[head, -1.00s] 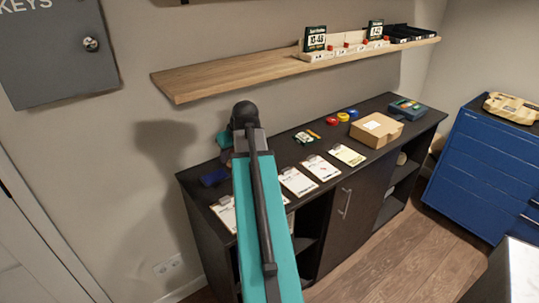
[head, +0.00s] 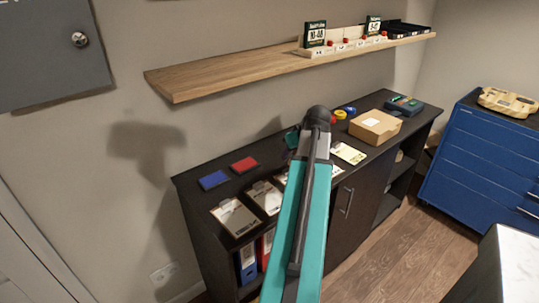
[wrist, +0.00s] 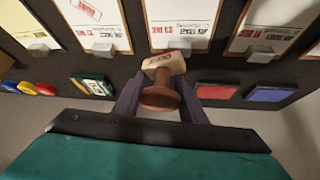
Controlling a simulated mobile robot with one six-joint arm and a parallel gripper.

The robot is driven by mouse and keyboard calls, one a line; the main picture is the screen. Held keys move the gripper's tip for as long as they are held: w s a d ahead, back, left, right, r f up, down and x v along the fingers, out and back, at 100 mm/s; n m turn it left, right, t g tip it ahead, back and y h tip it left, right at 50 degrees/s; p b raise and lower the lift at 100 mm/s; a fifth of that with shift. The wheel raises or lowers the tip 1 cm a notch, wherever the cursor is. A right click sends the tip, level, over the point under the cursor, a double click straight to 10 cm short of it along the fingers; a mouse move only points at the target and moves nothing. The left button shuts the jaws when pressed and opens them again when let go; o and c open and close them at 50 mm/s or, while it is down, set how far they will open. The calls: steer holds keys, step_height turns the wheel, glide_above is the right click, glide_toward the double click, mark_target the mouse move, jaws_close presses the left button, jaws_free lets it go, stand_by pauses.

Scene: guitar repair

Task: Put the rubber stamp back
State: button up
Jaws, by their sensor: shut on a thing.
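The rubber stamp has a brown wooden handle and a pale block with red lettering (wrist: 166,63). In the wrist view my gripper (wrist: 158,84) is shut on the stamp, with a dark finger on each side. The stamp appears over the dark cabinet top; its height above it cannot be told. A red ink pad (wrist: 217,90) and a blue ink pad (wrist: 270,94) lie to its right there. In the head view the pads (head: 243,165) lie near the cabinet's left end, and my arm hides the gripper and the stamp.
Several clipboards with papers (head: 236,216) line the cabinet's front edge. A green box (wrist: 92,86) and coloured round items (wrist: 26,87) lie left of the stamp in the wrist view. A cardboard box (head: 375,127) stands further right in the head view. A wooden shelf (head: 220,75) hangs above.

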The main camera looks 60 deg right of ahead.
steer(key=shift+s+d, duration=0.1)
stand_by(0.3)
steer(key=shift+w+d, duration=0.3)
steer(key=shift+w, duration=0.2)
steer(key=w+d+p, duration=0.1)
steer(key=w+d, duration=0.1)
steer(key=w, duration=0.2)
steer(key=w+d+f+p, duration=0.1)
steer(key=w+d, duration=0.1)
steer(key=w, duration=0.2)
steer(key=w+d+p, duration=0.1)
steer(key=w+d, duration=0.1)
steer(key=w, duration=0.3)
steer(key=shift+w+d+f, duration=0.1)
steer(key=shift+d+f, duration=0.15)
steer(key=shift+d, duration=0.1)
steer(key=shift+f+p, duration=0.15)
steer(key=shift+p, duration=0.15)
steer(key=shift+f+p, duration=0.6)
steer(key=shift+f, duration=1.05)
steer(key=shift+f, duration=0.1)
